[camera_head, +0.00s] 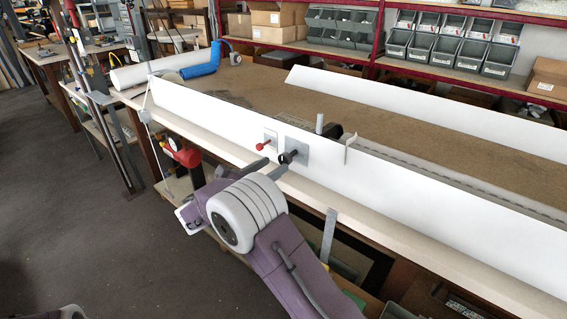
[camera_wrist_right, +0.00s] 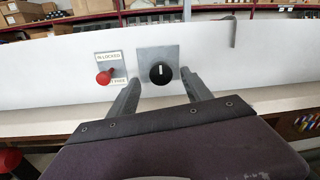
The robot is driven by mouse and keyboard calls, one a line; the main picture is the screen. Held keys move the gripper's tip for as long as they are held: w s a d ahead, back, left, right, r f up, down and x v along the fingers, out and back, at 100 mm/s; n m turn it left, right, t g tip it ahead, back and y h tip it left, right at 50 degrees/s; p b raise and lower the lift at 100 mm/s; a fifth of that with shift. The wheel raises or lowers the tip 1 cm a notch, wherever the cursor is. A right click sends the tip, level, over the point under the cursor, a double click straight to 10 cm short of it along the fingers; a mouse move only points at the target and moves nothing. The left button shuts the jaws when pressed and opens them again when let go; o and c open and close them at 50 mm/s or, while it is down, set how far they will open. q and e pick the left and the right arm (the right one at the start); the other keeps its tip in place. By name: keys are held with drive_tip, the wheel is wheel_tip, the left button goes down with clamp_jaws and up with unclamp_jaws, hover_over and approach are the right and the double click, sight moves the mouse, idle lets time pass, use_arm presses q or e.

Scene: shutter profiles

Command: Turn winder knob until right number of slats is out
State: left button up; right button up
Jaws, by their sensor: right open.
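The black winder knob (camera_head: 287,157) sits on a square grey plate on the long white board. In the right wrist view, the knob (camera_wrist_right: 161,73) carries a white mark that points about straight up. My right gripper (camera_head: 268,170) is open at the front of the board. In its wrist view, the open fingers (camera_wrist_right: 160,82) frame the knob from below, one on each side. I cannot tell whether they touch it. No slats can be clearly made out or counted.
A bent metal bracket (camera_head: 346,148) stands on the board to the right. A blue roll (camera_head: 202,62) lies at the back left. The brown bench top (camera_head: 255,93) is mostly clear.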

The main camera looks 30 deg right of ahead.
sight(282, 161)
drive_tip(key=x, duration=0.5)
drive_tip(key=shift+w+d+f, duration=0.15)
drive_tip(key=shift+d+f, duration=0.1)
drive_tip(key=shift+d, duration=0.1)
drive_tip(key=shift+w+d+r+b, duration=0.1)
drive_tip(key=shift+w+d+b, duration=0.15)
drive_tip(key=shift+d, duration=0.2)
drive_tip(key=shift+s, duration=0.1)
clamp_jaws()
